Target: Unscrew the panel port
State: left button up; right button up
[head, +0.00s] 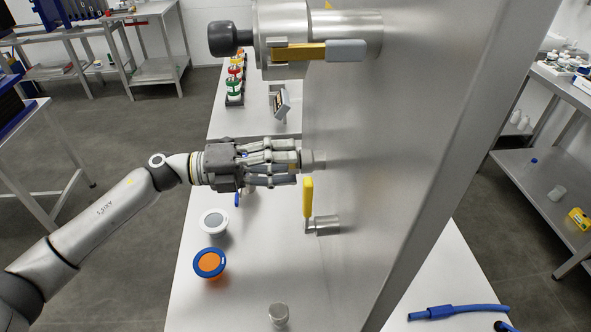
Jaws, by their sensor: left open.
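The panel is a large upright grey metal plate (400,130) at the centre right. A short metal port (318,160) sticks out of its left face at mid-height. My left gripper (296,162) is level with the port and points right toward the panel. Its fingers are open at the port's outer end and hide part of it. I cannot tell whether they touch it. My right gripper is not in view.
A valve with a yellow handle (308,196) sits on the panel just below the port. A larger metal fitting with a yellow lever (299,52) is above. Orange-blue (209,264) and white (213,222) round parts and a small metal cap (278,313) are on the white table.

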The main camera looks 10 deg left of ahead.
pick_arm(q)
jog(key=m+b, duration=0.7)
jog(key=b, duration=0.1)
jog(key=shift+r+b, duration=0.1)
jog(key=shift+b, duration=0.3)
jog(key=c, duration=0.9)
grip_shut()
jog(key=n+p, duration=0.5)
jog(key=p, duration=0.2)
jog(key=shift+f, duration=0.2)
